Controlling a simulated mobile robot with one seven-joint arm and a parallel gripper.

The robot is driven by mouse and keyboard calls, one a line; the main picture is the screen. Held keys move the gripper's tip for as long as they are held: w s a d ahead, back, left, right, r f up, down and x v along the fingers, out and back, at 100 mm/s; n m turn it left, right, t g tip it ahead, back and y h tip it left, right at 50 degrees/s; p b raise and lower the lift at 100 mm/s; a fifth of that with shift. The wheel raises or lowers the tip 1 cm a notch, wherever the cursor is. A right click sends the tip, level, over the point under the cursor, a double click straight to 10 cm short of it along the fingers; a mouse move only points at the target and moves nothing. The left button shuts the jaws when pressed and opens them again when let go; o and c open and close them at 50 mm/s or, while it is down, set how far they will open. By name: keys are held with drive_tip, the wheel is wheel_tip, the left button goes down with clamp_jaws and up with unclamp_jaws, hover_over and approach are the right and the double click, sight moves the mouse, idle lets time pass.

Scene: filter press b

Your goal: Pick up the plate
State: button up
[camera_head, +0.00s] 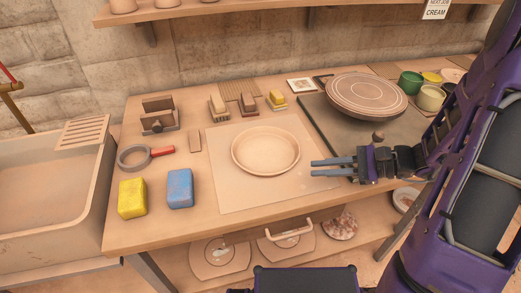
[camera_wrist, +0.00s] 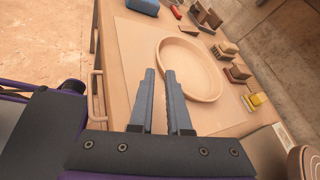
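The plate (camera_head: 266,150) is a round, shallow, pale clay dish with a raised rim. It lies upright and empty on a pale square mat (camera_head: 225,195) on the wooden workbench. It also shows in the wrist view (camera_wrist: 192,70), beyond and to the right of the fingertips. My gripper (camera_head: 313,167) is just right of the plate in the head view, with its fingers pointing left toward the rim. In the wrist view, my gripper (camera_wrist: 160,75) has a narrow gap between its two fingers, with nothing between them. The fingers look apart from the plate.
A yellow block (camera_head: 132,198), a blue block (camera_head: 180,188) and a red-handled tool (camera_head: 148,155) lie left of the mat. Several brushes stand behind it. A round clay disc (camera_head: 366,95) and cups (camera_head: 430,97) are at the right. A sink (camera_head: 50,190) stands at the left.

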sight(260, 173)
drive_tip(key=b+x, duration=0.1)
drive_tip(key=x, duration=1.5)
drive_tip(key=shift+a, duration=0.25)
clamp_jaws()
idle(0.8)
